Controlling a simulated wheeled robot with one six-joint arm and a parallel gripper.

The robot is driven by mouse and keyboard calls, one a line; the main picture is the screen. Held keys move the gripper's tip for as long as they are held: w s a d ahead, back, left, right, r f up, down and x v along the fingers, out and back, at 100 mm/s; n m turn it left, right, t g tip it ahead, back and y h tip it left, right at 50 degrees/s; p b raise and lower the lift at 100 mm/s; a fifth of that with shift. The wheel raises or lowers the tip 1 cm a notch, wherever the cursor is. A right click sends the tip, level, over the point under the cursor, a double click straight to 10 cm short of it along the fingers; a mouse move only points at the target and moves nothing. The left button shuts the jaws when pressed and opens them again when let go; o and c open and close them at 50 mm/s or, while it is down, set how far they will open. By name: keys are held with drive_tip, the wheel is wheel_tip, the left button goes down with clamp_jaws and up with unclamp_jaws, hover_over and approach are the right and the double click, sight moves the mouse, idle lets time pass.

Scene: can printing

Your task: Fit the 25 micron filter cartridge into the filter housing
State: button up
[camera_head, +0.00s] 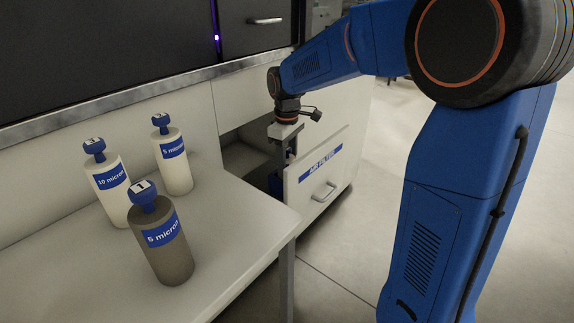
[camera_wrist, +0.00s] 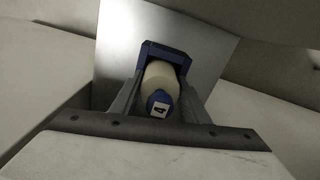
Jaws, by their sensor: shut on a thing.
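My gripper (camera_head: 283,160) reaches down at the opening behind the air filter panel (camera_head: 304,189). In the wrist view its fingers (camera_wrist: 160,98) are shut on a pale cartridge (camera_wrist: 160,72) with a blue knob tagged 4 (camera_wrist: 159,103). The cartridge's micron label is hidden. A blue bracket (camera_wrist: 166,50), seemingly the filter housing, frames the cartridge's far end in the wrist view. I cannot tell how deep the cartridge sits in it. In the head view, a dark blue part (camera_head: 275,184) shows below the gripper, mostly hidden by the panel.
A pale 10 micron cartridge (camera_head: 109,198), a pale 5 micron cartridge (camera_head: 175,170) and a grey 5 micron cartridge (camera_head: 164,256) stand upright on the white table (camera_head: 225,235). The table's right edge is close to the opening. Floor is free at right.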

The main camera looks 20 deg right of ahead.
drive_tip(key=shift+f, duration=0.2)
drive_tip(key=shift+f, duration=0.15)
drive_tip(key=o, duration=1.2)
drive_tip(key=shift+c, duration=0.2)
wheel_tip(320, 180, up, 12)
drive_tip(key=shift+r, duration=0.1)
drive_tip(key=shift+s+r, duration=0.1)
